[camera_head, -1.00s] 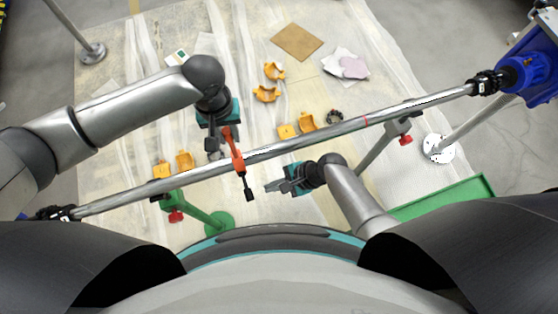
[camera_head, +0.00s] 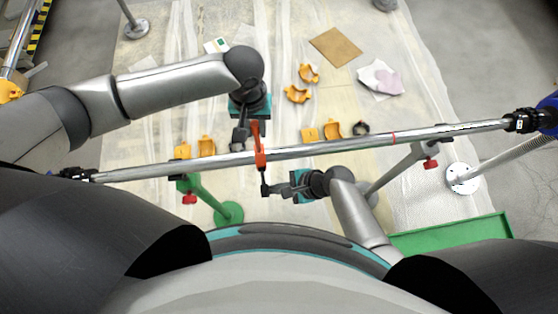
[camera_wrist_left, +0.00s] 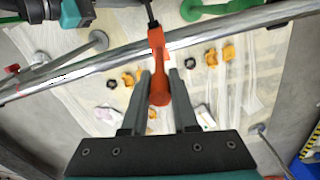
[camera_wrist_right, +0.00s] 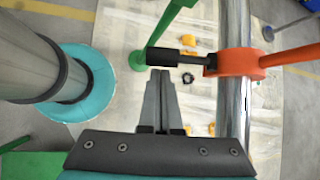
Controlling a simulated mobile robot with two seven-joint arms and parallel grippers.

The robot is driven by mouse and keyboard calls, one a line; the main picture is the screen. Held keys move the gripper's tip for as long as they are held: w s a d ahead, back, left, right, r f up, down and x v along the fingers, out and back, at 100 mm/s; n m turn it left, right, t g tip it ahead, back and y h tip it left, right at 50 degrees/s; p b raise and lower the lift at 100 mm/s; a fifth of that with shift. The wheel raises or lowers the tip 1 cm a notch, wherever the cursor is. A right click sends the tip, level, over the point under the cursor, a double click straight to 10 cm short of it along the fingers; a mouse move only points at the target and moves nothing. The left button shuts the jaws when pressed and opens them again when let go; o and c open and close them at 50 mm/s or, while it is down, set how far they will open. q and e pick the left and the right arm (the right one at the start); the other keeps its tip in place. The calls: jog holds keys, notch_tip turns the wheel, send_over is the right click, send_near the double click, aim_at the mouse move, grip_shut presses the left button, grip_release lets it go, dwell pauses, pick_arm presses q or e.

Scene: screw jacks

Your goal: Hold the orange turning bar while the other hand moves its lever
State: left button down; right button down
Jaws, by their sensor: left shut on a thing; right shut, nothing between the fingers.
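The orange turning bar (camera_head: 260,150) sits around a long shiny pipe (camera_head: 330,147), and its black-ended lever (camera_head: 265,186) points toward me. My left gripper (camera_head: 249,130) is shut on the far arm of the bar. In the left wrist view the bar's orange end (camera_wrist_left: 159,88) lies between the two fingers. My right gripper (camera_head: 276,190) is shut and empty, close beside the lever on my side of the pipe. In the right wrist view its closed fingertips (camera_wrist_right: 160,74) are just below the black lever (camera_wrist_right: 175,56); I cannot tell whether they touch.
A green stand (camera_head: 228,210) and a grey stand (camera_head: 395,168) are under the pipe. Orange clamp parts (camera_head: 297,94), a brown board (camera_head: 336,46) and pale sheets (camera_head: 381,79) lie on the floor covering. A green tray (camera_head: 455,235) is at the right.

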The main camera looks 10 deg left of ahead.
aim_at(267, 190)
jog(key=shift+a+r, duration=0.1)
dwell(0.5)
jog(key=shift+r+g, duration=0.1)
jog(key=shift+g, duration=0.4)
jog(key=shift+s+r+m+g+h, duration=0.1)
jog(key=shift+r+m+g+h, duration=0.1)
jog(key=shift+m+g+h, duration=0.25)
jog(key=shift+r+g, duration=0.35)
jog(key=shift+r, duration=0.05)
jog(key=shift+r+m+g, duration=0.35)
jog(key=shift+r+g, duration=0.25)
jog(key=shift+r, duration=0.3)
jog(key=shift+w+r, duration=0.2)
jog(key=shift+r, duration=0.2)
dwell(0.6)
